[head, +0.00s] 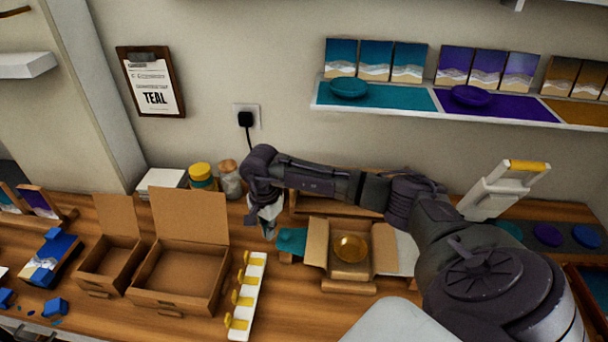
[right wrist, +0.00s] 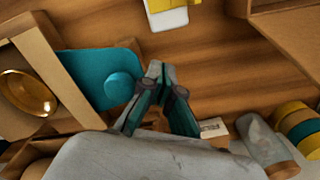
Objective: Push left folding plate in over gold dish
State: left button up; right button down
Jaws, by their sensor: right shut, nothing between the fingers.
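The gold dish (head: 350,248) sits in an open cardboard carton (head: 316,243) whose side walls stand up; it also shows in the right wrist view (right wrist: 27,92). A teal plate (head: 291,240) with a round teal knob lies outside the carton's left wall, apparently the left folding plate. In the right wrist view the plate (right wrist: 88,72) and its knob (right wrist: 119,87) show clearly. My right gripper (head: 268,231) is shut and empty just left of the plate; its fingertips (right wrist: 156,70) are close to the knob, with a small gap. My left gripper is not in view.
A white strip with yellow clips (head: 247,296) lies left of the gripper. Two open cardboard boxes (head: 182,282) stand further left. Jars (head: 203,177) stand behind the gripper. A white device with a yellow-topped handle (head: 502,190) stands right.

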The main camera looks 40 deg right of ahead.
aim_at(300, 240)
jog(key=shift+s+d, duration=0.95)
jog(key=shift+s, duration=0.2)
jog(key=shift+s+d, duration=1.75)
jog(key=shift+s, duration=0.25)
jog(key=shift+w+a+b, duration=0.75)
jog(key=shift+w+a, duration=0.75)
jog(key=shift+w, duration=0.25)
jog(key=shift+w+a+b, duration=0.75)
jog(key=shift+w+a, duration=0.75)
jog(key=shift+w, duration=0.25)
notch_tip(300, 240, up, 10)
jog(key=p, duration=0.5)
jog(key=shift+p, duration=0.3)
